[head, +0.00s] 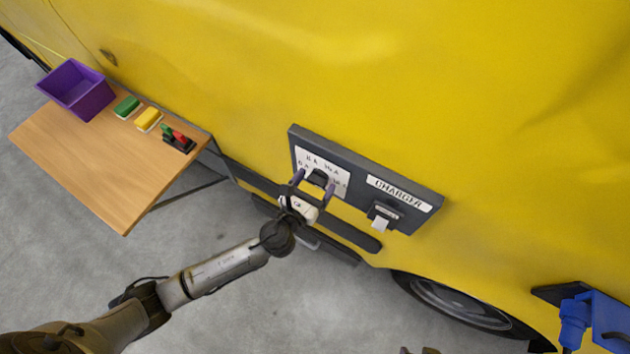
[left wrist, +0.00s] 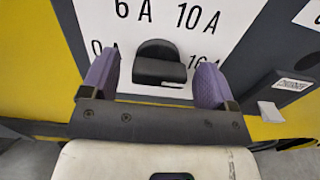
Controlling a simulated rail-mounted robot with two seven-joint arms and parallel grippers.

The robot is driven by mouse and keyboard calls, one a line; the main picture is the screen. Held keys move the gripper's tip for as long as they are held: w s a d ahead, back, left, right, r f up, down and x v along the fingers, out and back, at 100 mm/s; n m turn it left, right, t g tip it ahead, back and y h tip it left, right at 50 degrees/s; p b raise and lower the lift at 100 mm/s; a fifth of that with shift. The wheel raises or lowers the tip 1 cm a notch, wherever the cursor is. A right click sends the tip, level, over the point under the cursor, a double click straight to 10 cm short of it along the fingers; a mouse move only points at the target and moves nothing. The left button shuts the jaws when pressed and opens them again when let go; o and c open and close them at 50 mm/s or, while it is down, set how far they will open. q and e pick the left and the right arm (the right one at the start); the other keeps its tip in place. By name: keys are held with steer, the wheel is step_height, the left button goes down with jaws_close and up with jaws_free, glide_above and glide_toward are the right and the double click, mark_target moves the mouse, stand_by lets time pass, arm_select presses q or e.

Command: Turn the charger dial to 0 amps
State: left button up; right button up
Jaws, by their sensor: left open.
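The charger panel (head: 362,168) is a dark grey board on the yellow vehicle side, with a "CHARGER" label. Its dial is a black knob (left wrist: 160,65) with a raised bar, on a white scale plate (left wrist: 222,20). The plate reads 6 A and 10 A above the knob; 0 A at left and 16 A at right are partly hidden by my fingers. I cannot tell which mark the dial points to. My left gripper (head: 314,183) is open, its purple fingers on either side of the knob (head: 319,178), with gaps visible in the left wrist view.
A switch-like fitting (head: 385,214) with a white tag sits at the panel's right. A dark rail (head: 355,236) runs below. At left, a wooden table (head: 95,165) holds a purple bin (head: 78,90), sponges and a small red-and-green item. A blue device (head: 590,318) is at lower right.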

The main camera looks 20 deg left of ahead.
arm_select(q)
steer(key=shift+w, duration=0.1)
steer(key=c, duration=0.9)
